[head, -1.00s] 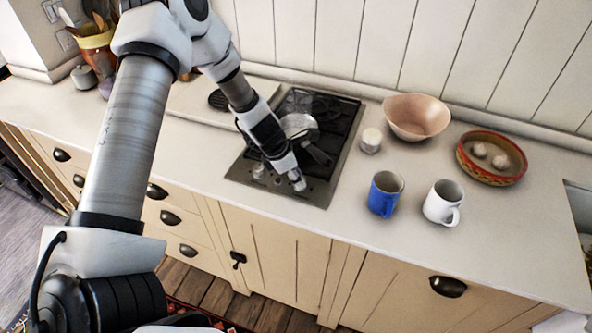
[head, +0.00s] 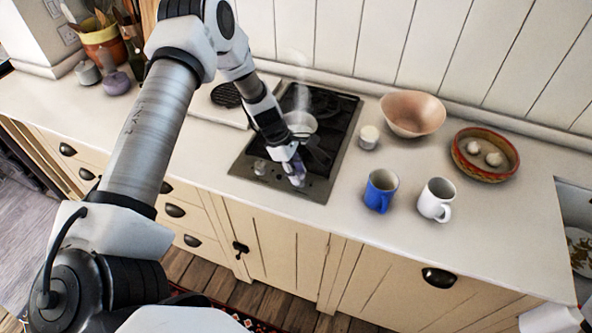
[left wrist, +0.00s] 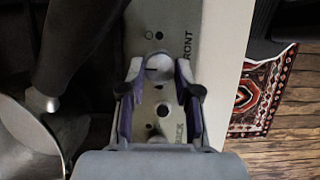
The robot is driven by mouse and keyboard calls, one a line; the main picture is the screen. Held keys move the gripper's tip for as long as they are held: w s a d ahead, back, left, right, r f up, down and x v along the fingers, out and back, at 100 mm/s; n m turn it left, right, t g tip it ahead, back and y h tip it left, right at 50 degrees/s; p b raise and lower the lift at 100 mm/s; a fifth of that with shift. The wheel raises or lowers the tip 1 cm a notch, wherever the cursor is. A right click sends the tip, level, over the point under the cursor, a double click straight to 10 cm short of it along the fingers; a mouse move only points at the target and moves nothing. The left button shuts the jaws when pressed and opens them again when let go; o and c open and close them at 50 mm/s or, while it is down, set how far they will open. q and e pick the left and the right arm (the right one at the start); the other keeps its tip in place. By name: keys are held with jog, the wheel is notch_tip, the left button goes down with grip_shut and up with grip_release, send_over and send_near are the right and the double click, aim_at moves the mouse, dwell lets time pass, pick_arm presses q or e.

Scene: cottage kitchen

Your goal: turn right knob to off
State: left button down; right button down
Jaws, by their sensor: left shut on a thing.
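The hob (head: 315,190) is set in the counter, with its knobs along the front strip. The left knob (head: 260,167) stands free. The right knob (head: 298,181) is at my left gripper (head: 295,174), which reaches down onto it from above. In the left wrist view my left gripper (left wrist: 160,88) has its purple-lined fingers on both sides of the round right knob (left wrist: 158,68), shut on it. The strip there carries printed words such as FRONT. The knob's pointer mark is too small to read. My right gripper is not in view.
A pan (head: 301,123) sits on the hob just behind the gripper, its handle close to the fingers, with faint steam above. To the right are a small jar (head: 369,137), a blue mug (head: 381,191), a white mug (head: 436,200) and a pink bowl (head: 412,114).

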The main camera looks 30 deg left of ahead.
pick_arm(q)
jog(key=shift+s+d+f, duration=0.1)
dwell(0.3)
jog(key=c, duration=0.8)
grip_release()
jog(key=shift+d, duration=0.1)
jog(key=w+v, duration=0.1)
jog(key=v, duration=1.1)
jog(key=shift+s, duration=0.3)
